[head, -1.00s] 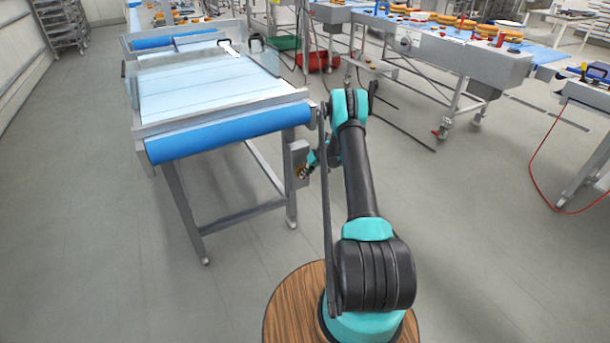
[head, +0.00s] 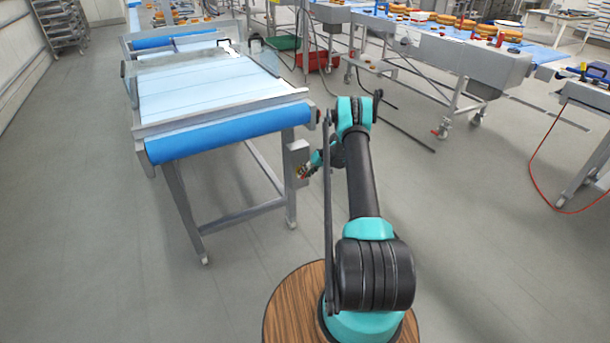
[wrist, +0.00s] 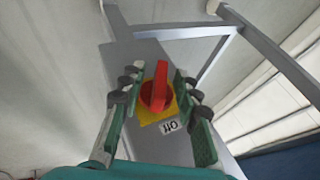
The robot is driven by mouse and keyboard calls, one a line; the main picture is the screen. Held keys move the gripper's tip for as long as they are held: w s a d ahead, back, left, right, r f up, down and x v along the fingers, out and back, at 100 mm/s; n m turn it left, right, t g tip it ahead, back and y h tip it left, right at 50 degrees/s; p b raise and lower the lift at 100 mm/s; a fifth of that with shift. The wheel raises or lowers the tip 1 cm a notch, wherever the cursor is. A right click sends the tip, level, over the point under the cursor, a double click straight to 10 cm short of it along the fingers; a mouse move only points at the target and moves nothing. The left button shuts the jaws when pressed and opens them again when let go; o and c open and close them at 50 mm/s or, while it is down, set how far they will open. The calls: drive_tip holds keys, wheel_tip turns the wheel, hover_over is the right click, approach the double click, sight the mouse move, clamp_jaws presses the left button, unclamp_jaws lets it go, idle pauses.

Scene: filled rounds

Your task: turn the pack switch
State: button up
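The pack switch (wrist: 157,92) is a red rotary knob on a yellow plate, fixed to a grey box. In the wrist view its handle is upright, leaning slightly right at the top. A white label reading "Off" (wrist: 170,127), upside down in this view, sits below the plate. My gripper (wrist: 157,84) is open, with one finger on each side of the knob and visible gaps between. I cannot tell how deep the fingers reach. In the head view, my gripper (head: 305,172) is at the grey switch box (head: 296,154), where it hides part of the switch.
The box is on the leg side of a conveyor with a blue roller (head: 230,132). A second conveyor (head: 440,48) carrying food rounds stands at the back right. Red (head: 318,61) and green crates are behind.

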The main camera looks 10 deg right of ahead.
drive_tip(key=shift+d+r, duration=0.1)
drive_tip(key=v, duration=1.1)
drive_tip(key=shift+d+r, duration=0.2)
drive_tip(key=shift+r, duration=0.1)
drive_tip(key=shift+s+d+r, duration=0.1)
drive_tip(key=v, duration=0.5)
drive_tip(key=x, duration=1.7)
drive_tip(key=shift+c, duration=0.5)
clamp_jaws()
